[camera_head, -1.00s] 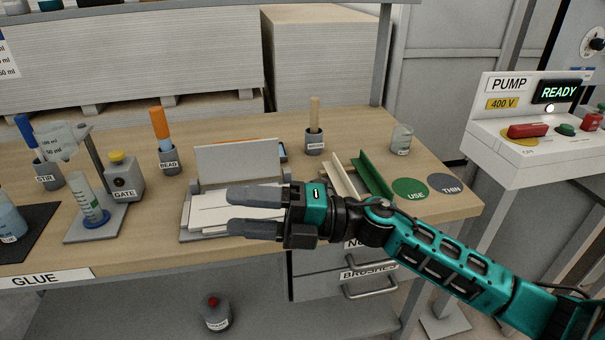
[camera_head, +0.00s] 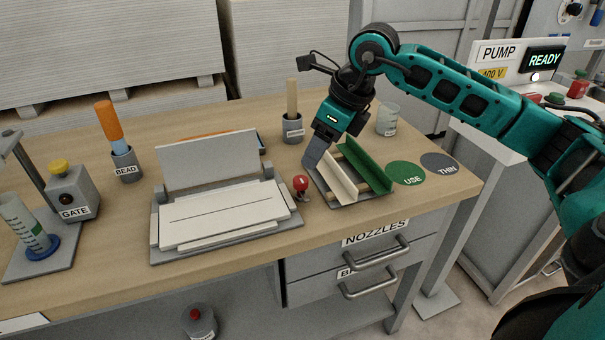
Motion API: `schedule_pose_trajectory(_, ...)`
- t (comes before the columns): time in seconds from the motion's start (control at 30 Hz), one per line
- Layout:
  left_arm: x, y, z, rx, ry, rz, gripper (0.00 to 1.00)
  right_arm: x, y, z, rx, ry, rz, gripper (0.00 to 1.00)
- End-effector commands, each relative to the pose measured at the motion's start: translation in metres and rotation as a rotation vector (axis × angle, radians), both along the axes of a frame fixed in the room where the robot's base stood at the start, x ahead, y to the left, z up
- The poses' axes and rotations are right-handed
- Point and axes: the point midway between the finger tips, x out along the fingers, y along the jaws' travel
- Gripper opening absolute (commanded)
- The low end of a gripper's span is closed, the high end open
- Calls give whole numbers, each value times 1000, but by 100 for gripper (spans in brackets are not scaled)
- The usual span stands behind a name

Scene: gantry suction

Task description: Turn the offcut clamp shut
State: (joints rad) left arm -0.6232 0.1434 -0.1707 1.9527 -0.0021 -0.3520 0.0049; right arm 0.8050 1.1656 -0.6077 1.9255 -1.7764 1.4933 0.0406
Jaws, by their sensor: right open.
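A small clamp with a round red knob (camera_head: 301,184) stands at the front left corner of a grey plate (camera_head: 350,202). My left gripper is out of view.
A grey fixture with white sheets (camera_head: 222,213) lies left of the clamp. A holder with a wooden stick (camera_head: 292,127) and a glass beaker (camera_head: 388,120) stand behind. Green USE (camera_head: 405,172) and grey THIN (camera_head: 440,163) discs lie right of the rails.

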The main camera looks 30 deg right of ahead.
Motion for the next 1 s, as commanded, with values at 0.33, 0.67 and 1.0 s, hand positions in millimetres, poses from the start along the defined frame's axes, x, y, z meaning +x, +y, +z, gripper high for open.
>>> schedule_pose_trajectory(0.33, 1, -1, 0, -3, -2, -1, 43, 21, 14, -62, 3, 3, 2, 58)
schedule_pose_trajectory(0.67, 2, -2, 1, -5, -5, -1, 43, 27, 17, -77, 2, 0, 2, 58)
schedule_pose_trajectory(1.0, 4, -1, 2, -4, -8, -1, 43, 27, 17, -77, 2, 0, 1, 42)
